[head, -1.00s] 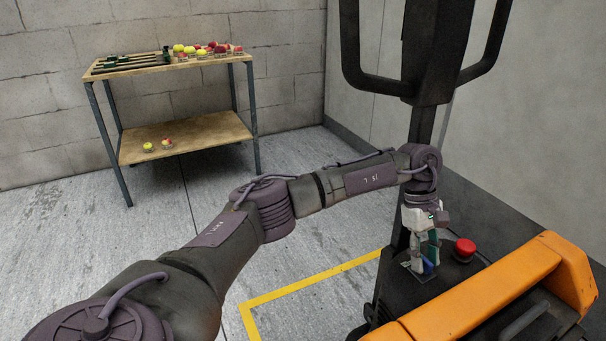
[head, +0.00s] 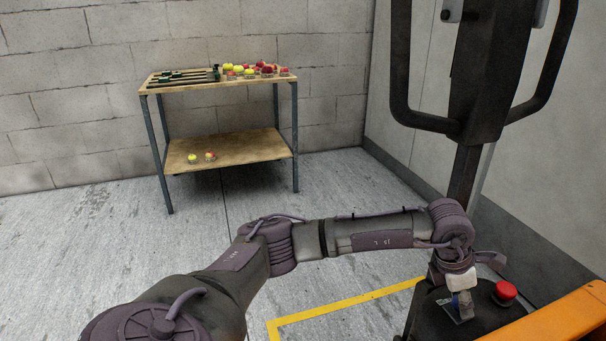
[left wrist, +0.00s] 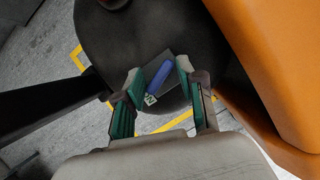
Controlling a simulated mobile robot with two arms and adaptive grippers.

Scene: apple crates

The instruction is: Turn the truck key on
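The blue truck key (left wrist: 159,77) stands on the truck's black top plate (left wrist: 115,45); it also shows in the head view (head: 456,302), partly covered by my gripper. My left gripper (left wrist: 160,73) points down at the plate, with one green-padded finger on each side of the key. The fingers are apart, and a gap shows between the key and the right-hand finger in the left wrist view. The left-hand finger is very close to the key; I cannot tell whether it touches. My left gripper also shows in the head view (head: 460,295). My right gripper is not in view.
A red button (head: 506,291) sits on the plate just right of my left gripper. The truck's orange body (head: 560,318) and black handle column (head: 465,170) are close by. A wooden table (head: 215,83) with apples stands at the back. Yellow tape marks the floor.

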